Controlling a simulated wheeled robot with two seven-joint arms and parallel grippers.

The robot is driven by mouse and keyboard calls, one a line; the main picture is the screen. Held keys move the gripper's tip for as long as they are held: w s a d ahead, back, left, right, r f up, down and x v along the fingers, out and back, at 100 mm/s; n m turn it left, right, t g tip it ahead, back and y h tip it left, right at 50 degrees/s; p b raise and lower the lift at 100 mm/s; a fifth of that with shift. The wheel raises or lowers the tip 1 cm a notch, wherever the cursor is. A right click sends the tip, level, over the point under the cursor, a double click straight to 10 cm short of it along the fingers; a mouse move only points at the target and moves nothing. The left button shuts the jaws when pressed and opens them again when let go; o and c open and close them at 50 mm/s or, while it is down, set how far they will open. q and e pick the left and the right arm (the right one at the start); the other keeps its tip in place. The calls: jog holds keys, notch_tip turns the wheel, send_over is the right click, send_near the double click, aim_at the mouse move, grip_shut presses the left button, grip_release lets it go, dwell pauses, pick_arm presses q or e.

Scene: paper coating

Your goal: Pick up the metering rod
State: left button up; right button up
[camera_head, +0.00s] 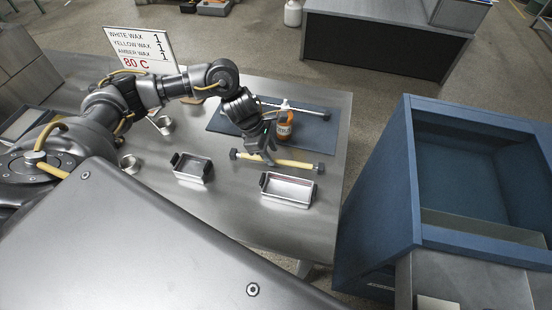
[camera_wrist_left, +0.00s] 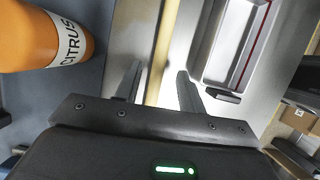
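A yellow rod (camera_head: 292,163) with dark end pieces lies in front of the blue mat. A thinner silver rod (camera_head: 290,108) with dark ends lies across the mat; I cannot tell by label which one is the metering rod. My left gripper (camera_head: 268,157) reaches down to the yellow rod near its left part. In the left wrist view the two fingers (camera_wrist_left: 160,85) are apart, with the yellow rod (camera_wrist_left: 165,40) running between them and no clear contact. My right gripper is not in view.
An orange CITRUS bottle (camera_head: 284,123) stands beside the gripper on the blue mat (camera_head: 315,130). Two metal trays, one at front right (camera_head: 287,190) and one further left (camera_head: 192,167), sit nearby. A sign (camera_head: 140,52) stands at the back left. A blue bin (camera_head: 400,190) is right of the table.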

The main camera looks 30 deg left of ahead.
aim_at(276, 160)
pick_arm(q)
jog(key=x, duration=0.3)
jog(key=shift+f+p, duration=0.1)
jog(key=shift+p, duration=0.2)
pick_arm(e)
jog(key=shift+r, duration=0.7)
pick_arm(q)
jog(key=shift+c, duration=0.2)
grip_shut()
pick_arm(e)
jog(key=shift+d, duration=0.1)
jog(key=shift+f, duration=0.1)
